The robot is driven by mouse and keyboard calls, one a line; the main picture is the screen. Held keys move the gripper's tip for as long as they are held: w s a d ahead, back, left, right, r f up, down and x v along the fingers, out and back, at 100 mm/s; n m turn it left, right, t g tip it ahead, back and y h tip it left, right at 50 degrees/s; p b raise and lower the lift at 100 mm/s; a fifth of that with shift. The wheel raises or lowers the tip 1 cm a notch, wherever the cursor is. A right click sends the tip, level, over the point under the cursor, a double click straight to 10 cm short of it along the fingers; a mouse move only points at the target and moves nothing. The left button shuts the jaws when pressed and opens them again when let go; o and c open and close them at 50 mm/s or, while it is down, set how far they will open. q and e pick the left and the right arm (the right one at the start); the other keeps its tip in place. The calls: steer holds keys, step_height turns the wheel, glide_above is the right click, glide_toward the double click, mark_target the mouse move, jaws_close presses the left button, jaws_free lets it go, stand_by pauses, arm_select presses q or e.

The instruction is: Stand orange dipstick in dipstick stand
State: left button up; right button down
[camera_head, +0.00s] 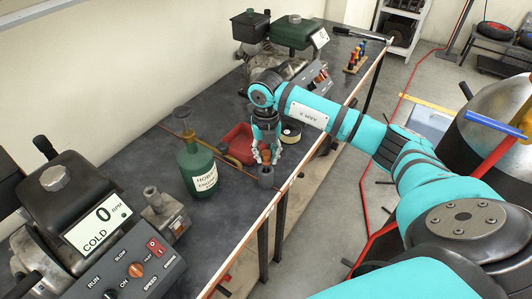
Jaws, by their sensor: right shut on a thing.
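A thin orange-brown rod or line (228,162) runs slantwise from behind the green bottle toward the cylinder. I cannot tell whether it is the dipstick, or whether it touches the gripper. My left gripper is not in view.
A green labelled bottle (197,168) stands left of the gripper. A red tray (238,146) lies behind it, and a pale roll (291,132) sits to its right. Engine units stand at front left (100,225) and far back (290,50). A rack of coloured tools (355,58) is farther right.

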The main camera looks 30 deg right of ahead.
mark_target(266, 163)
steer(key=shift+f+b, duration=0.45)
steer(key=shift+f, duration=0.3)
steer(key=shift+f, duration=0.3)
steer(key=shift+f+b, duration=0.85)
steer(key=shift+f, duration=0.05)
steer(key=shift+f, duration=0.15)
steer(key=c, duration=1)
jaws_free()
step_height(266, 163, up, 12)
steer(key=shift+r, duration=0.1)
